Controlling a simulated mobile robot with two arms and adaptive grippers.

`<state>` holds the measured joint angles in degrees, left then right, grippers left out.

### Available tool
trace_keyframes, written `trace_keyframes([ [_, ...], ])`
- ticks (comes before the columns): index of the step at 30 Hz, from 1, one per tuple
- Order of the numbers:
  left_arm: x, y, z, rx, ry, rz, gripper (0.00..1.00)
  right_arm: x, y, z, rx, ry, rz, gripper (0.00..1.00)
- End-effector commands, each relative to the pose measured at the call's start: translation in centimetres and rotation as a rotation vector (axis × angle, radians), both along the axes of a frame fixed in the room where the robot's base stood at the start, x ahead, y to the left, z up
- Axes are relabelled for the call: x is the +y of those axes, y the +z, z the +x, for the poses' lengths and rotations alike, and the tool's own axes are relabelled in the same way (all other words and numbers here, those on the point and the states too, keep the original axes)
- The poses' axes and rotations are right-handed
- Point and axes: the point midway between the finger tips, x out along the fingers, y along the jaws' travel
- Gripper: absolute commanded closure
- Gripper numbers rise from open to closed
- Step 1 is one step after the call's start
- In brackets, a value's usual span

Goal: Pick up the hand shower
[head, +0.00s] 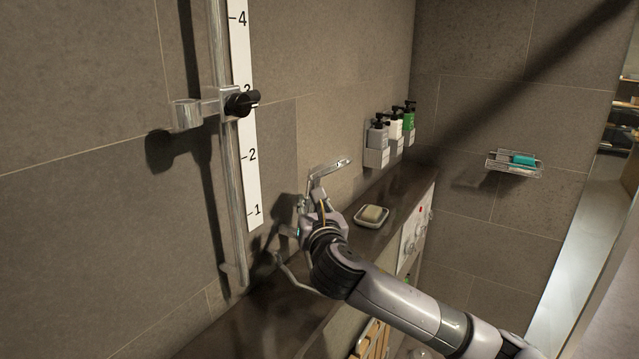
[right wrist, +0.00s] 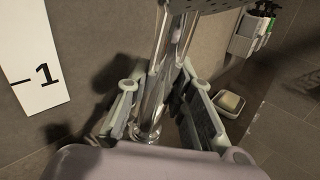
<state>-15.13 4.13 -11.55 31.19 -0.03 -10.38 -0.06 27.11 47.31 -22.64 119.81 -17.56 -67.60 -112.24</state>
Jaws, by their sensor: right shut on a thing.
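The chrome hand shower (head: 328,169) stands upright above the stone ledge, its head toward the upper right. My right gripper (head: 318,203) is shut around its handle. In the right wrist view the shiny handle (right wrist: 163,75) runs between the two fingers of my right gripper (right wrist: 163,92). The lower part of the handle is hidden by the gripper in the head view. A grey curved piece, perhaps the hose, hangs below the gripper. My left gripper is not in view.
A chrome rail (head: 231,180) with an empty holder (head: 188,113) runs up the wall on the left. On the ledge (head: 262,312) sits a soap dish (head: 371,223) with soap. Dispensers (head: 378,140) hang at the back. A wire rack (head: 514,168) hangs on the right wall.

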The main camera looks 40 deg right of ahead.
Motion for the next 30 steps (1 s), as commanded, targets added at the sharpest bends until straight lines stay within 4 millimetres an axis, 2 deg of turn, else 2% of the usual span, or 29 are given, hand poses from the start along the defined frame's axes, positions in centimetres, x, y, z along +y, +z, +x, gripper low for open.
trace_keyframes([
  [8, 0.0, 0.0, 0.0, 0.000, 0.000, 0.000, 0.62, 0.0, 0.2, 0.0, -0.003, 0.001, -0.001, 1.00],
  [14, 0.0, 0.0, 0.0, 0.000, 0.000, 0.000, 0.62, 0.0, 1.3, 0.0, -0.007, -0.001, 0.000, 1.00],
  [20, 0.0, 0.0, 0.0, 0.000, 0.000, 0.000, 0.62, -0.1, 4.6, 0.0, -0.010, -0.001, -0.001, 1.00],
  [30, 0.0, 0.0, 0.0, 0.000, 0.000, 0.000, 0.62, 0.0, 13.6, 0.0, -0.011, 0.000, 0.000, 1.00],
])
